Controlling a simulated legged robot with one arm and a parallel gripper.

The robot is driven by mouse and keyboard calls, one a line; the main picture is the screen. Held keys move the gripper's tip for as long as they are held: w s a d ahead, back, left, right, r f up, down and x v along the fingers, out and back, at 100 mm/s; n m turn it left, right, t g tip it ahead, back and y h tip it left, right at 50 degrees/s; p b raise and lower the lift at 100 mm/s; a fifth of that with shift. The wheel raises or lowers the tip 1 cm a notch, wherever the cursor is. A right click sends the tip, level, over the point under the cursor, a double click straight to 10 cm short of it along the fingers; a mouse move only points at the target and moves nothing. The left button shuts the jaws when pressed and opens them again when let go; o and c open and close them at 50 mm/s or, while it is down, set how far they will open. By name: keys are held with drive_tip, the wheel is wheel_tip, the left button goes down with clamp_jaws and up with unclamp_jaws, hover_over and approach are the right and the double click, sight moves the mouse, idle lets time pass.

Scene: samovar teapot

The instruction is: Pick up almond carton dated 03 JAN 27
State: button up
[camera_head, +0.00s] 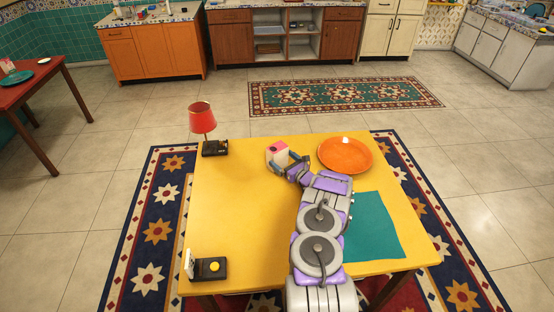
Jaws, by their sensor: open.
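A small carton (278,149) with a pink top and a pale side stands on the yellow table (235,210), near its far edge. Its printed date is too small to read. My gripper (282,161) is at the carton, with its open jaws close around or beside it; I cannot tell whether they touch it. My arm reaches forward over the table from the front edge and hides part of the carton's near side.
An orange plate (345,154) lies right of my gripper, and a teal mat (372,228) lies right of my arm. A red lamp (202,119) stands at the far left corner. A black device with a yellow button (210,269) sits front left. The table's left middle is clear.

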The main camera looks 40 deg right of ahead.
sight(282, 157)
drive_tip(key=w+b, duration=0.1)
drive_tip(key=w, duration=0.3)
drive_tip(key=shift+w+d+b, duration=0.1)
drive_tip(key=shift+d+b, duration=0.1)
drive_tip(key=shift+b, duration=0.15)
drive_tip(key=shift+w+a+r, duration=0.1)
drive_tip(key=shift+w+r, duration=0.05)
drive_tip(key=shift+w, duration=0.35)
drive_tip(key=shift+c, duration=0.3)
drive_tip(key=c, duration=1.2)
